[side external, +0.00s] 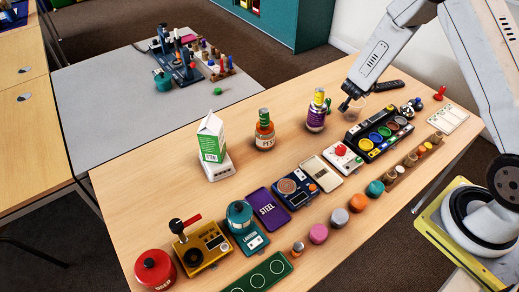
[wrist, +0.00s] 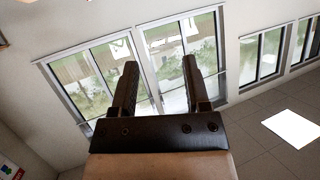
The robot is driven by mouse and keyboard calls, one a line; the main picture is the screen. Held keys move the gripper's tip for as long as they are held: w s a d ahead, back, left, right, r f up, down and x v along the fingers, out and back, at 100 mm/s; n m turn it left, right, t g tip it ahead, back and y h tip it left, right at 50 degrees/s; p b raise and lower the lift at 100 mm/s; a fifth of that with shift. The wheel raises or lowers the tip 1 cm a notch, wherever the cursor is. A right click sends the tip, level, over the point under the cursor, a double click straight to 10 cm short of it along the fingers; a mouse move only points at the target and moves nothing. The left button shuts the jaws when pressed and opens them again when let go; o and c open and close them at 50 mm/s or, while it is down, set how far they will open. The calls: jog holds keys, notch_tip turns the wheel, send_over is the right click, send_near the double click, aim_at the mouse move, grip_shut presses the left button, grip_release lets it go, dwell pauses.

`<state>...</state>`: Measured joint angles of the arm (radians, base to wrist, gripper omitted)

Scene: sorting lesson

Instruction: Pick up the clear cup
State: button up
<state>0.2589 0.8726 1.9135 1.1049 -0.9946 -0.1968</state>
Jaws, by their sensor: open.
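I cannot make out a clear cup for certain in either view; the area just beside my gripper is too small and partly covered to tell. My gripper (side external: 346,103) is above the far right part of the table in the side view, close to the bottle with the purple label. In the wrist view my gripper (wrist: 159,65) has its two dark fingers well apart, with nothing between them. That view looks toward windows and floor, and no table object shows in it.
The wooden table (side external: 130,190) holds a milk carton (side external: 211,138), an orange bottle (side external: 265,131), a purple-labelled bottle (side external: 316,114) and a black tray of coloured discs (side external: 379,134). Several devices and coloured pucks line the front. The table's middle back is fairly clear.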

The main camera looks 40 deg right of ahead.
send_near(363, 104)
jog(key=shift+d, duration=0.1)
jog(key=shift+x, duration=1.3)
jog(key=shift+x, duration=2.6)
grip_shut()
